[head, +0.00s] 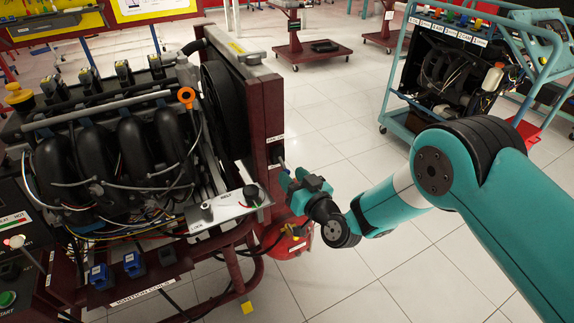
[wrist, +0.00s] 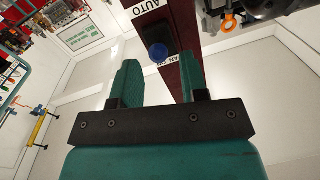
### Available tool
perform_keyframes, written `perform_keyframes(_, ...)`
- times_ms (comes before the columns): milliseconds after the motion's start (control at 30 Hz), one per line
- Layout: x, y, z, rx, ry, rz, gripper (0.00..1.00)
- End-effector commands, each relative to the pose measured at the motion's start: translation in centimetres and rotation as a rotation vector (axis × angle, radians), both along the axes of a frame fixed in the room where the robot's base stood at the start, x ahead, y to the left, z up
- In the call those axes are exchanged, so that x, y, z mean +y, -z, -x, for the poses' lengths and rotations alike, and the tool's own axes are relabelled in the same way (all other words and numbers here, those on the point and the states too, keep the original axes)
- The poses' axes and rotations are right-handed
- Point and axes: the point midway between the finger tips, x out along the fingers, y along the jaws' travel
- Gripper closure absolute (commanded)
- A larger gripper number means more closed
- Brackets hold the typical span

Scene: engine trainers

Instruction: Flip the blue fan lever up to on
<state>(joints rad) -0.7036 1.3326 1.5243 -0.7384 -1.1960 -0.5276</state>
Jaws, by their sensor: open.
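The blue-tipped fan lever (wrist: 158,53) stands on the dark red post (wrist: 182,20) of the engine trainer in the wrist view. A label reading AUTO is above it, and a partly covered one beginning with FAN is below. My gripper (wrist: 159,62) is open, its two teal fingers pointing at the lever, one on each side of it in the picture. I cannot tell how far the lever is from the fingers in depth. In the head view my gripper (head: 294,180) is close to the post (head: 265,115), on its right side; the lever there is small and unclear.
The engine (head: 125,150) fills the left of the head view, with an orange ring (head: 186,96) on top. A red canister (head: 288,243) is below my gripper. A teal cart (head: 398,110) stands at the back right. Tiled floor is clear between.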

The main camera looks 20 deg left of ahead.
Motion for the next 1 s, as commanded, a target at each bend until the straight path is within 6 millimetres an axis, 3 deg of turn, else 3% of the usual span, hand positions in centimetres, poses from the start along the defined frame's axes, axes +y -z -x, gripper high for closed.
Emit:
perform_keyframes(233, 2.1, 0.0, -1.4, 0.0, -0.002, 0.001, 0.6)
perform_keyframes(633, 2.6, 0.0, -1.9, 0.002, 0.002, 0.0, 0.6)
perform_keyframes(667, 2.6, 0.0, -1.9, 0.002, 0.002, 0.0, 0.62)
perform_keyframes(833, 2.6, 0.0, -1.9, 0.002, 0.002, 0.0, 1.0)
perform_keyframes(1000, 2.6, 0.0, -1.9, 0.005, 0.001, 0.003, 1.0)
